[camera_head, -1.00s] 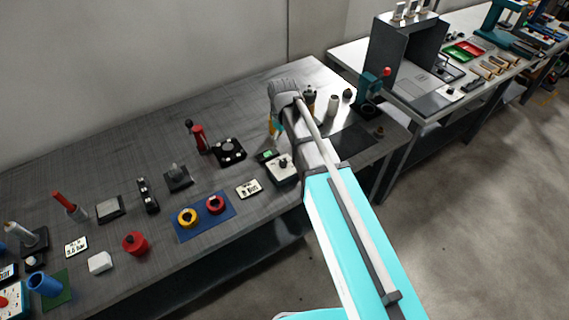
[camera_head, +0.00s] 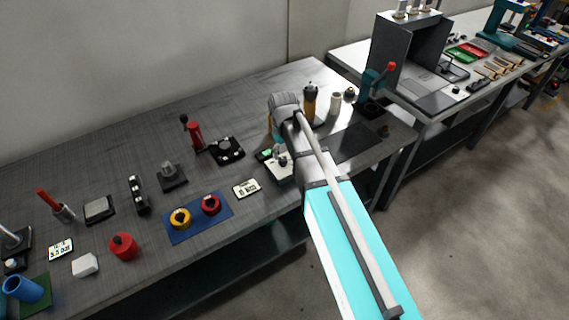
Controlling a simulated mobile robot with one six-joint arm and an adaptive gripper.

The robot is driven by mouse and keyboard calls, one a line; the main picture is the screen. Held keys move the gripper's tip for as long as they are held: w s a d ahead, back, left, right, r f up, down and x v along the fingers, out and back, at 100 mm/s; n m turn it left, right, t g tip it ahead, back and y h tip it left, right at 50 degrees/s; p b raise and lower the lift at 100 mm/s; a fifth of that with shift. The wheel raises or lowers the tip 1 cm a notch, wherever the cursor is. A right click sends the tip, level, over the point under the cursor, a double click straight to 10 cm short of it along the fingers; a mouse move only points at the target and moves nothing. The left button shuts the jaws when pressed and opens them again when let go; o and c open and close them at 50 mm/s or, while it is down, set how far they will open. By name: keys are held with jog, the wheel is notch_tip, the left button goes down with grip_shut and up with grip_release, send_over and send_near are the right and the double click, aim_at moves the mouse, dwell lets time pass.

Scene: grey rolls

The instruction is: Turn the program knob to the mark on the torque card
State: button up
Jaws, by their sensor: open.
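A small white unit (camera_head: 277,173) with a lit green display (camera_head: 266,153) and a dark round knob on top sits near the front edge of the bench, just left of my forearm. I take the knob as the program knob; its pointer is too small to read. A white card (camera_head: 247,188) with dark print lies left of it, its print unreadable. Another printed card (camera_head: 61,249) lies far left; I cannot tell which is the torque card. My gripper (camera_head: 277,138) points down above the unit's back side, apart from the knob as far as I can see. It is open, its fingers mostly hidden by my wrist.
A blue mat (camera_head: 190,231) carries a yellow ring and a red ring. A red knobbed piece (camera_head: 123,246) and a black plate (camera_head: 227,150) stand to the left. An orange bottle-like thing (camera_head: 310,103) and a white cylinder (camera_head: 336,102) stand close beyond my wrist.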

aim_at(284, 159)
jog(key=shift+f+b, duration=1.8)
jog(key=shift+f, duration=0.25)
jog(key=c, duration=1)
jog(key=shift+d, duration=0.25)
grip_shut()
jog(key=shift+a, duration=0.2)
